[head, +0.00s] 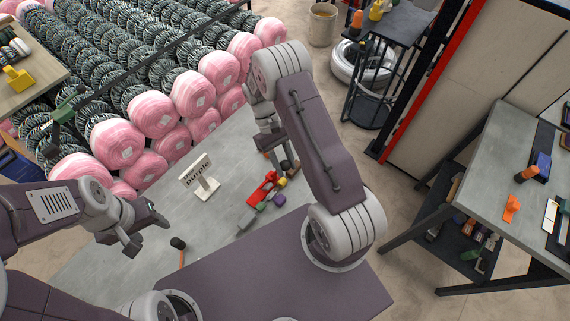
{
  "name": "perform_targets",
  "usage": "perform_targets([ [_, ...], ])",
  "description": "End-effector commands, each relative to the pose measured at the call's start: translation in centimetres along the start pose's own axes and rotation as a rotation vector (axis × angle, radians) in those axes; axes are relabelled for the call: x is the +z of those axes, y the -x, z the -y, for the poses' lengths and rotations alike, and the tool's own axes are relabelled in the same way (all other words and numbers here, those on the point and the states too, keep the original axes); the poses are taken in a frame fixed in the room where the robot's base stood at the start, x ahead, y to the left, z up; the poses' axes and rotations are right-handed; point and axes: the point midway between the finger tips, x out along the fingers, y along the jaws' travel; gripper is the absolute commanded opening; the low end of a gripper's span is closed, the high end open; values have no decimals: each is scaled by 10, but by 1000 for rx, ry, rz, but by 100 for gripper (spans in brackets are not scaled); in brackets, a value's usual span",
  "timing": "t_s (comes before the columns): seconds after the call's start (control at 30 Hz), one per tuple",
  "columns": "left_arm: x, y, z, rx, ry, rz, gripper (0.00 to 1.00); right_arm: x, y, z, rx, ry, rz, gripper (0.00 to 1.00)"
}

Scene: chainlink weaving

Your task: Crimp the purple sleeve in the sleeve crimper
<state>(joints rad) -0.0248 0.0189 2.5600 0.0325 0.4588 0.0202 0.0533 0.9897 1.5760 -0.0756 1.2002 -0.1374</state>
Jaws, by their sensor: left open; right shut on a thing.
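A red tool (262,190) with a yellow part lies on the grey table in the head view; it may be the sleeve crimper. A small purple piece (279,200) lies just below and right of it; I cannot tell if this is the purple sleeve. A small white stand sign (199,173) reading "purple" stands left of the tool. My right gripper (287,164) is low over the table, above the red tool in the picture. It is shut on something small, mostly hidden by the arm. My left gripper (145,232) is open and empty, left of the sign and tool.
A green piece (262,206) and a grey block (245,221) lie near the red tool. A black-headed mallet (178,243) with an orange handle lies near my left gripper. Pink rolls (153,114) are stacked behind the table. Another grey table (490,185) stands at right.

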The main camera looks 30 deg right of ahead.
Motion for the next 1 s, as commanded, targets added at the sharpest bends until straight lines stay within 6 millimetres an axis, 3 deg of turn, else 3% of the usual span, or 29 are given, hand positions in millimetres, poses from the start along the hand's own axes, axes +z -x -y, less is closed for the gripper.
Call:
perform_targets([
  [0.4,0,0,0,0,0,0,54,-2,2,0,0,0,-8,0],
  [0.43,0,0,0,0,0,0,54,-2,2,0,0,0,-8,39],
  [0.5,0,0,0,0,0,0,54,-1,2,0,0,0,-7,55],
  [0.83,0,-2,0,0,0,0,54,-2,3,0,0,0,-4,55],
  [1.0,2,-19,0,0,0,0,54,-6,31,0,1,-1,-10,55],
])
